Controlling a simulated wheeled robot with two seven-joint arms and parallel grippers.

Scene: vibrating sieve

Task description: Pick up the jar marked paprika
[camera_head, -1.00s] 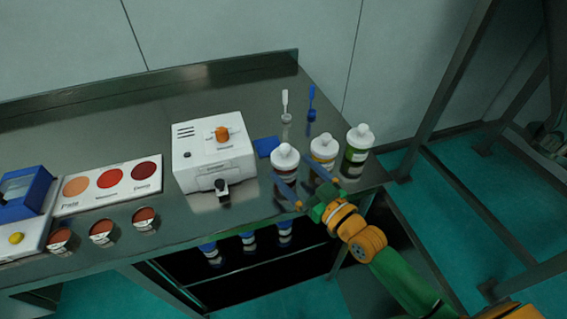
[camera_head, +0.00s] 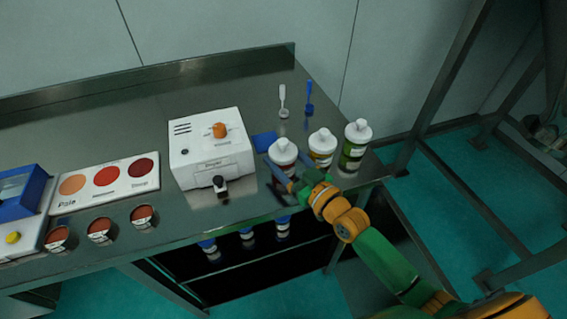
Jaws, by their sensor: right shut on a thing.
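Three white-capped jars stand in a row near the right end of the metal table. The left jar (camera_head: 284,151) has dark red contents, the middle jar (camera_head: 321,145) is yellow-orange, and the right jar (camera_head: 355,150) is green. Their label text is too small to read. My right gripper (camera_head: 286,168) is shut on the left, red jar, its blue fingers on either side of the jar's body. The jar appears upright at the table, its lower part hidden by the gripper. My left gripper is out of view.
A white machine with an orange knob (camera_head: 219,130) stands left of the jars. A white and a blue brush-like tool (camera_head: 309,100) stand behind them. A colour chart (camera_head: 105,185), small dishes and a blue-and-white device are at left. Several bottles sit on the lower shelf.

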